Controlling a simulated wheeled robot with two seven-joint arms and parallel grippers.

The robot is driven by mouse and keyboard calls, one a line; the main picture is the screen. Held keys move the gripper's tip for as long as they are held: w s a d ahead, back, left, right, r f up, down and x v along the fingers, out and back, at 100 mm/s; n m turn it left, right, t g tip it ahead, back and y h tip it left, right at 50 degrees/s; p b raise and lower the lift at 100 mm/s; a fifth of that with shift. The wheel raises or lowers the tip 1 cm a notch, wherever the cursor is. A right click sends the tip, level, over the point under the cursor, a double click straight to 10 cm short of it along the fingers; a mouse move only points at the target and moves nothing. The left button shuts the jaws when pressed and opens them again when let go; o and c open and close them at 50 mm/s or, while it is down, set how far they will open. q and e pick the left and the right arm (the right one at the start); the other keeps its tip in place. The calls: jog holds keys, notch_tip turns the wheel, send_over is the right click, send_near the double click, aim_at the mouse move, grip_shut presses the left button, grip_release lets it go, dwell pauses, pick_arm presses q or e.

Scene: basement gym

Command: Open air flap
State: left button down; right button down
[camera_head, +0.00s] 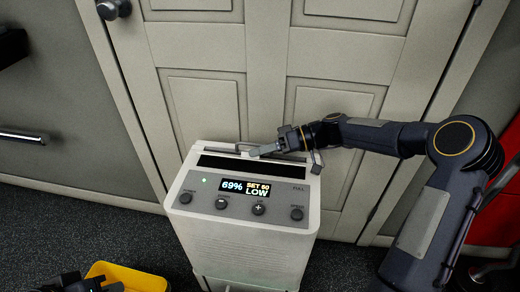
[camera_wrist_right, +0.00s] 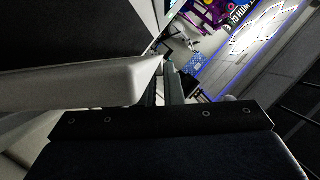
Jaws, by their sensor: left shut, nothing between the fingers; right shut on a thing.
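A white dehumidifier (camera_head: 243,235) stands upright in front of a panelled door. Its top has a long dark slot (camera_head: 240,168), with a pale air flap (camera_head: 230,151) along the slot's rear edge. My right gripper (camera_head: 263,150) reaches in from the right and is shut on the flap at the slot's rear edge. The fingers partly cover the flap, so its exact angle is hard to tell. In the right wrist view a pale edge (camera_wrist_right: 100,88) lies beside the finger (camera_wrist_right: 174,85). My left gripper (camera_head: 108,287) is shut and empty, partly cut off at the bottom left.
A yellow bin (camera_head: 130,277) is on the floor at lower left, beside my left gripper. The door (camera_head: 205,60) stands close behind the dehumidifier. A red object (camera_head: 500,205) is at far right.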

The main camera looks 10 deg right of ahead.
jog(key=shift+w+d+r+m, duration=0.1)
jog(key=shift+w+m, duration=0.15)
jog(key=shift+m, duration=0.25)
pick_arm(q)
jog(key=shift+r, duration=0.45)
pick_arm(e)
jog(key=c, duration=1.6)
grip_release()
jog(key=shift+o, duration=0.2)
pick_arm(q)
jog(key=shift+f, duration=0.1)
